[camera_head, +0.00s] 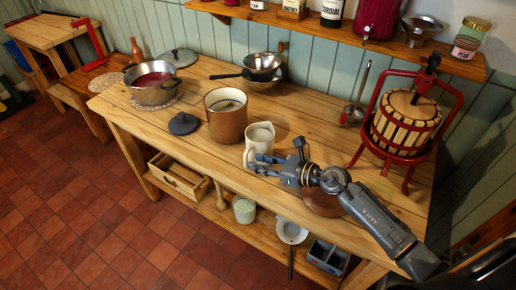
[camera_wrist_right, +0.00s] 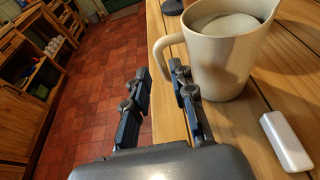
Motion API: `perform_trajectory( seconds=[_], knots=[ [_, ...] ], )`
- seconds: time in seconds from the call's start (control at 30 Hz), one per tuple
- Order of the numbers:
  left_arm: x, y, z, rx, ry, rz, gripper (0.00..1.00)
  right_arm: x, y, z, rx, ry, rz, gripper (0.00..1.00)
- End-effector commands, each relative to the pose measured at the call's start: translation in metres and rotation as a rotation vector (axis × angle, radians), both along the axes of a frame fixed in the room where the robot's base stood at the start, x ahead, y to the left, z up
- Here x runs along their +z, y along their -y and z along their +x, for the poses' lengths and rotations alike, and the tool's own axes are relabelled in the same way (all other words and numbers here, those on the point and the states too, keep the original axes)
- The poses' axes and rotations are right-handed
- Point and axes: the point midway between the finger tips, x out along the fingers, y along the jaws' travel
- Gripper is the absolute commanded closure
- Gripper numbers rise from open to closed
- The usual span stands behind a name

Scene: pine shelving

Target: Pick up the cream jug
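The cream jug (camera_head: 260,136) stands upright on the pine bench, near its front edge. In the right wrist view the jug (camera_wrist_right: 228,62) shows a pale content inside, and its looped handle faces my right gripper. My right gripper (camera_head: 260,164) is open and empty, reaching in from the right at the jug's front side. In the wrist view the two fingers (camera_wrist_right: 160,72) are spread, with the handle just ahead of the gap between their tips. I cannot tell whether a fingertip touches the handle. My left gripper is not in view.
A large brown crock (camera_head: 227,122) stands close to the jug's left, with a dark lid (camera_head: 183,124) beyond it. A red fruit press (camera_head: 405,120) stands at the right. A white block (camera_wrist_right: 286,141) lies right of the gripper. A brown round dish (camera_head: 322,204) lies under my arm.

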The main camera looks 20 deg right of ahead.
Motion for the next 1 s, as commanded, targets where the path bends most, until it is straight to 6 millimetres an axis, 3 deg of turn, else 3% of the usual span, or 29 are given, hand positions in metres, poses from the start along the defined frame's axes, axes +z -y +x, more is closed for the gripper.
perform_trajectory(
  seconds=[0.5, 0.8, 0.83, 0.93, 1.0],
  knots=[
    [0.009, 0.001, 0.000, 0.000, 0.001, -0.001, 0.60, -0.021, -0.030, 0.040, -0.002, 0.001, 0.003, 0.76],
    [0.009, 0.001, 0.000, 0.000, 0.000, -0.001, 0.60, -0.024, -0.033, 0.044, 0.000, 0.001, 0.000, 0.76],
    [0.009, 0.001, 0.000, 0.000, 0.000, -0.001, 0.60, -0.024, -0.033, 0.044, 0.000, 0.001, 0.000, 0.78],
    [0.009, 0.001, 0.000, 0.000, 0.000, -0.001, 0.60, -0.024, -0.033, 0.044, 0.000, 0.001, 0.001, 0.98],
    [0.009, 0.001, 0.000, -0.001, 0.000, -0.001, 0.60, -0.024, -0.033, 0.044, 0.000, 0.001, 0.001, 1.00]
  ],
)
